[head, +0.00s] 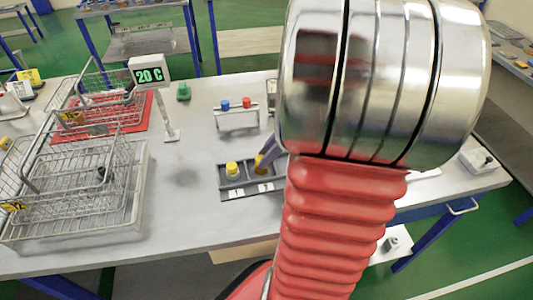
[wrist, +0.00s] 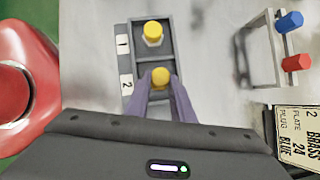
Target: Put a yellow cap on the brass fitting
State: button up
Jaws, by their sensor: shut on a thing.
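A grey two-compartment holder (head: 247,178) stands on the table, its front labelled 1 and 2. In compartment 1 a fitting (head: 232,175) with a pale body carries a yellow cap (head: 232,167); this cap also shows in the wrist view (wrist: 153,31). My gripper (wrist: 160,82) is over compartment 2, its purple fingers shut on a second yellow cap (wrist: 160,75). In the head view a brass-coloured part (head: 262,169), likely the brass fitting, shows at the fingertips in compartment 2. Whether the held cap is seated on it I cannot tell.
A small rack (head: 237,117) with a blue plug (head: 225,105) and a red plug (head: 247,102) stands behind the holder. A printed card (wrist: 298,135) lies right in the wrist view. My arm hides the table's right-middle.

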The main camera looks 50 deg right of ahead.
jog(key=shift+f, duration=0.35)
dwell(0.5)
jog(key=o, duration=1.1)
jog(key=shift+o, duration=0.2)
jog(key=o, duration=0.4)
jog(key=shift+c, duration=0.2)
notch_tip(320, 180, up, 7)
dwell(0.3)
dwell(0.8)
